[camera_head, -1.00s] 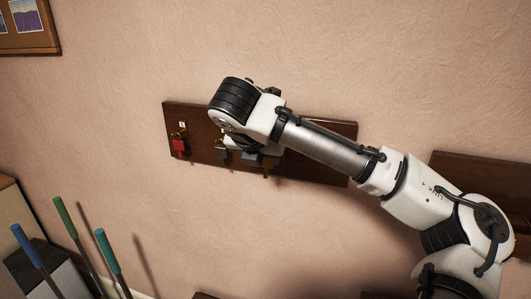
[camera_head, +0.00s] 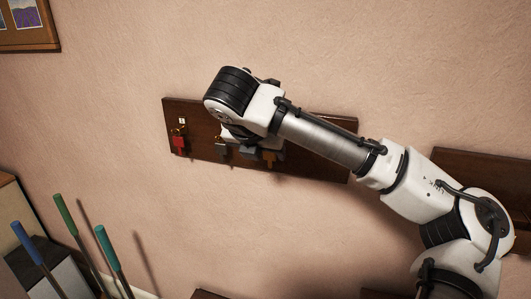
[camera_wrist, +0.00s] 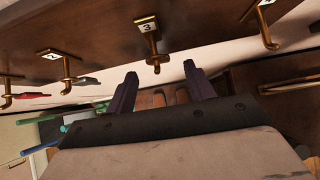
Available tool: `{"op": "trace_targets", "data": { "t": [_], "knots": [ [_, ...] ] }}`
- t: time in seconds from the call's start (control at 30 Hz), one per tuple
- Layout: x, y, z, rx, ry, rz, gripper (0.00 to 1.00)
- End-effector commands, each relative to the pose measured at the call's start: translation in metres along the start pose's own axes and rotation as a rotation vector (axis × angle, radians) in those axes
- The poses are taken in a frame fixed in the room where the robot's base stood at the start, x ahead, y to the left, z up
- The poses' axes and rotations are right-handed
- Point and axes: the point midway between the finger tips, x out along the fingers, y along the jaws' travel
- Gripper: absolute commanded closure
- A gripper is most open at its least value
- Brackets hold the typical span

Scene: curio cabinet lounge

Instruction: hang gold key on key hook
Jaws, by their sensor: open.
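I cannot make out the gold key clearly there.
A red key (camera_head: 180,145) hangs at the board's left end, and a grey key (camera_head: 221,147) hangs beside it. Hook 2 (camera_wrist: 67,66) and another brass hook (camera_wrist: 265,28) flank hook 3. Several coloured-handled rods (camera_head: 108,250) stand at lower left.

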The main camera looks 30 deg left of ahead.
Motion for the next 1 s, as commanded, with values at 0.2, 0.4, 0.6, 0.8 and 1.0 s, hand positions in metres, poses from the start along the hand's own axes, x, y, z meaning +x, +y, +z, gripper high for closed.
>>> {"op": "trace_targets", "data": {
  "t": [0.2,0.4,0.6,0.8,1.0],
  "knots": [
    [-0.047,0.001,-0.002,-0.002,-0.004,0.004,0.46],
    [-0.091,0.0,0.0,0.0,-0.005,-0.001,0.46],
    [-0.116,0.0,0.0,0.0,-0.002,0.001,0.46],
    [-0.125,0.0,-0.001,0.0,0.001,0.002,0.46],
    [-0.124,0.004,-0.001,0.008,-0.001,0.021,0.46]
  ]
}}
